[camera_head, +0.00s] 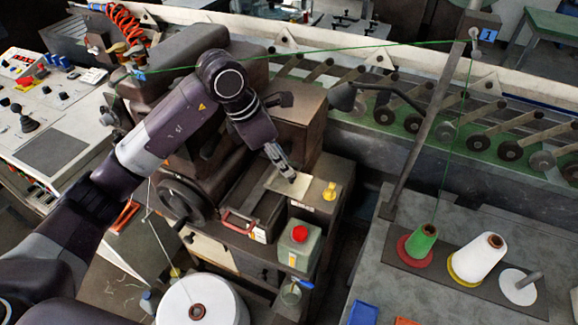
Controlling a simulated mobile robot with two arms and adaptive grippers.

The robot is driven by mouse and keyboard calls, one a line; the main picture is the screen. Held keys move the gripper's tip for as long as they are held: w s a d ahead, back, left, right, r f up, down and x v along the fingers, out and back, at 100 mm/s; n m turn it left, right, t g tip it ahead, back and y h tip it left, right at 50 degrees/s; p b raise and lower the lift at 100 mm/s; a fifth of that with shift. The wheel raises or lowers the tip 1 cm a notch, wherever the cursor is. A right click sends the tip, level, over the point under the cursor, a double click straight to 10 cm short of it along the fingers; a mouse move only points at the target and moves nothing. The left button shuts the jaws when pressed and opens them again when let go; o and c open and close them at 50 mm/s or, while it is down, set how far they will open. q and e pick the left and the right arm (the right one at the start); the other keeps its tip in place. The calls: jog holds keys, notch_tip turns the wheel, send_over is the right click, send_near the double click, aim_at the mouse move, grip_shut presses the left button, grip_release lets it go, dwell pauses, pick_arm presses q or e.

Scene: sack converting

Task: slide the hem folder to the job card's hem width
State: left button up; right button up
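My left gripper (288,175) reaches in from the left and points down at the small worktop right of the sewing machine head. Its fingertips are at or just above a pale flat plate (273,184), which may be part of the hem folder. The fingers look close together, but their gap and any contact are too small to tell. A yellow knob (329,191) stands right of the fingertips on the same worktop. I cannot make out a job card or its hem width. My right gripper is not in view.
A handwheel (180,201) and a red-handled box (250,221) lie left of the worktop. A green red-capped can (299,246) stands in front. Thread cones (475,259) stand on the right table.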

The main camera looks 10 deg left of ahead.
aim_at(290, 178)
pick_arm(q)
jog(key=shift+p+x, duration=0.45)
jog(key=shift+x, duration=1.8)
jog(key=shift+c, duration=0.7)
jog(key=shift+r, duration=0.1)
grip_shut()
